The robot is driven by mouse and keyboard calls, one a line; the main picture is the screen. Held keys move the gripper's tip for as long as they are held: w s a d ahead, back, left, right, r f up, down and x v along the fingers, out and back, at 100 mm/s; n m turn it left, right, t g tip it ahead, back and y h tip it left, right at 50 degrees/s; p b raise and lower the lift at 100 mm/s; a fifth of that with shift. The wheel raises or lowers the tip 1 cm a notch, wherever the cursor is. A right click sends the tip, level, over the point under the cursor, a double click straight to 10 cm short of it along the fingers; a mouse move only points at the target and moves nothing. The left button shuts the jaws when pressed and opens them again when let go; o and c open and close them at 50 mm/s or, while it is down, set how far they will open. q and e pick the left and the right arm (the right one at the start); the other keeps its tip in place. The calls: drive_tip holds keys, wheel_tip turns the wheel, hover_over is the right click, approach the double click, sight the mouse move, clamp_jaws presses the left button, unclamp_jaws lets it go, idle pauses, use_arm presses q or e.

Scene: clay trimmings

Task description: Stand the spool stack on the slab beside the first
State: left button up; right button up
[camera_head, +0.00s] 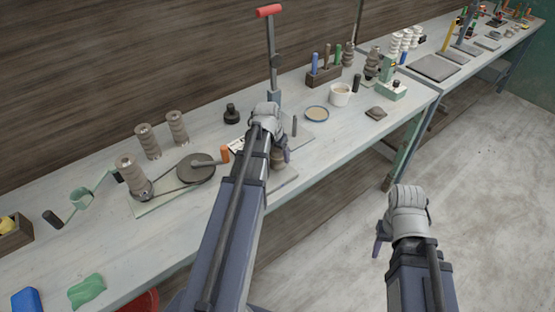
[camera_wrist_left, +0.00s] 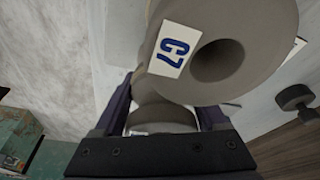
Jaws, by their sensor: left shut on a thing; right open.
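My left gripper (camera_head: 284,150) is shut on a grey-brown clay spool stack (camera_head: 278,158), which my arm partly hides in the head view. The left wrist view shows the stack (camera_wrist_left: 235,25) close up, with a round hole in its end and a white label reading C7, between the fingers (camera_wrist_left: 165,117). My right gripper (camera_head: 381,240) is open and empty, in front of the bench.
Three similar spool stacks, one (camera_head: 177,128) nearest the press, stand at the back left by a round dark disc (camera_head: 196,168). A red-handled press (camera_head: 270,50) rises behind my left gripper.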

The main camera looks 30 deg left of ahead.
use_arm(q)
drive_tip(key=shift+f, duration=0.1)
drive_tip(key=o, duration=1.6)
drive_tip(key=p+v, duration=1.1)
drive_tip(key=v, duration=0.1)
drive_tip(key=shift+p, duration=0.4)
